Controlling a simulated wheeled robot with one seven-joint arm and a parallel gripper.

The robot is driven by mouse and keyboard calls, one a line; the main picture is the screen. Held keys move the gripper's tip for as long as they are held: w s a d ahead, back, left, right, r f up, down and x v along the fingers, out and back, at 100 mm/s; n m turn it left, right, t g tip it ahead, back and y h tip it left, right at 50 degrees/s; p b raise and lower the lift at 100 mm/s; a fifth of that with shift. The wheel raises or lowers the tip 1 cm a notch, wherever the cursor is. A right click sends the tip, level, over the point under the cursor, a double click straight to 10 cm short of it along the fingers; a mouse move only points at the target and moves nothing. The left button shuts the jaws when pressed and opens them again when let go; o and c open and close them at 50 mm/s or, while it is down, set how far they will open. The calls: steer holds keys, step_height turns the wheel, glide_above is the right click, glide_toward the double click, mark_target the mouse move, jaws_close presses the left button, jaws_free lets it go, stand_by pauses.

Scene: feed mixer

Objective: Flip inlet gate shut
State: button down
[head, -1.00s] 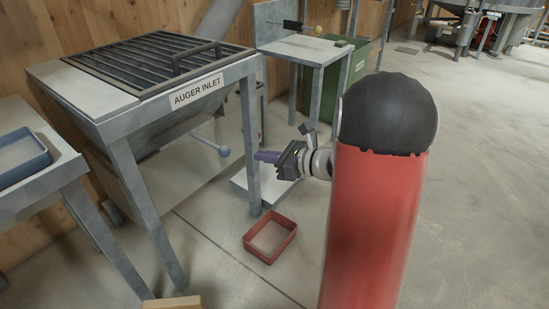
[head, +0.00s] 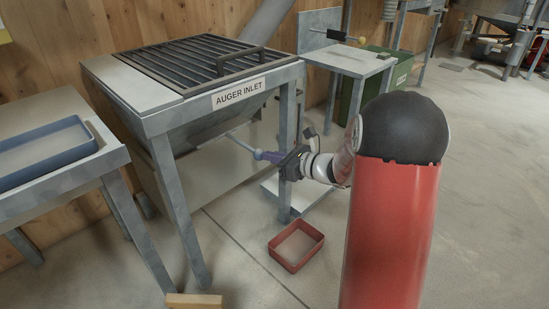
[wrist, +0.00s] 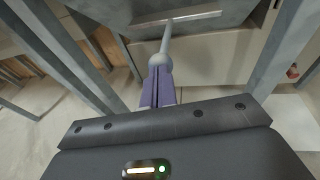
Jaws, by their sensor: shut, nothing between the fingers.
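The auger inlet (head: 238,92) is a grey metal hopper on legs with a black grate on top. Under it a thin pale gate lever (head: 241,143) slants down toward the right and ends in a round knob, largely hidden by my gripper in the head view. My gripper (head: 259,155), with purple fingers, is shut and points left at the knob, between the hopper's legs. In the wrist view the lever (wrist: 166,37) runs away from the knob (wrist: 158,61), which sits right at the tips of my shut gripper (wrist: 160,72). Whether they touch I cannot tell.
A hopper leg (head: 287,150) stands close beside my gripper. A red tray (head: 294,262) lies on the floor below. A blue tray (head: 45,155) sits on a table at left. A small grey table (head: 350,62) and green bin (head: 378,88) stand behind. The floor at right is open.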

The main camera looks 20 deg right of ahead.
mark_target(250, 147)
steer(key=w+a, duration=0.1)
steer(key=w, duration=0.1)
steer(key=w+a, duration=0.2)
steer(key=w, duration=0.1)
steer(key=w+a, duration=0.2)
steer(key=w, duration=0.1)
steer(key=shift+b, duration=0.3)
steer(key=shift+w+a+r, duration=0.1)
steer(key=shift+w, duration=0.3)
